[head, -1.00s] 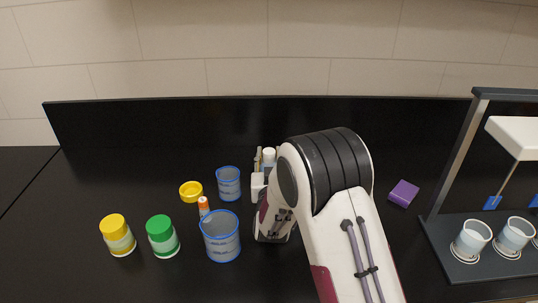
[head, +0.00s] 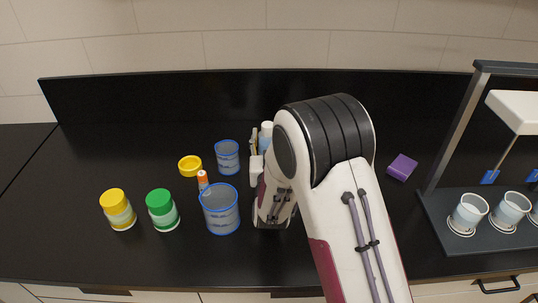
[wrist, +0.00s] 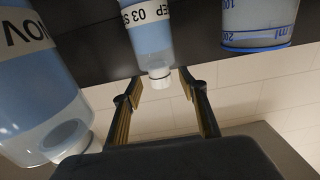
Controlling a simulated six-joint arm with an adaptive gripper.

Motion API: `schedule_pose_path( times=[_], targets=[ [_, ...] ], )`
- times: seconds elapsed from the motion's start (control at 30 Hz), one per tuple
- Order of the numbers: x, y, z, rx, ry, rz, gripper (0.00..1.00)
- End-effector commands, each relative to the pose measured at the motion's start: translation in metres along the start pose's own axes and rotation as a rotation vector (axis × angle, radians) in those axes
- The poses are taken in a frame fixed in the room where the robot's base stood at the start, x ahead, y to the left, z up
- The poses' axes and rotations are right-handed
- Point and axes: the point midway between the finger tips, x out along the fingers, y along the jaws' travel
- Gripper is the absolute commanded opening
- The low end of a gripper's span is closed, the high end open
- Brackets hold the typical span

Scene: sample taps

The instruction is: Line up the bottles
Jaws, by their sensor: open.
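In the wrist view, which looks upside down, a clear bottle with blue liquid, a white cap and a label reading "03 SEP" (wrist: 148,30) lies just ahead of my gripper (wrist: 160,84). My fingers are spread with a gap on each side of its cap. A second blue bottle with a "NOV" label (wrist: 30,75) is large at the left, outside the fingers. A yellow-capped jar (head: 118,209) and a green-capped jar (head: 162,209) stand at left.
Two blue-rimmed beakers (head: 220,210) (head: 228,158) stand left of my arm, near an orange-capped tube (head: 203,182) and a yellow ring (head: 190,166). A purple block (head: 402,167) and a dark rack with white cups (head: 468,213) are at right. The counter's far left is clear.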

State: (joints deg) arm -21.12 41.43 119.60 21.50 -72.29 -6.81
Motion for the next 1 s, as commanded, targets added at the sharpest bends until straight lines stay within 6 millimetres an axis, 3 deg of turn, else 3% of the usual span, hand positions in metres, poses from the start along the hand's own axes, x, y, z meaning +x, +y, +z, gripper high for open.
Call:
schedule_pose_path(
  times=[0.6,1.0],
  targets=[
    [-0.069,0.0,0.0,-0.001,-0.001,0.0,0.42],
    [-0.082,0.0,-0.001,0.0,0.001,0.0,0.42]
  ],
)
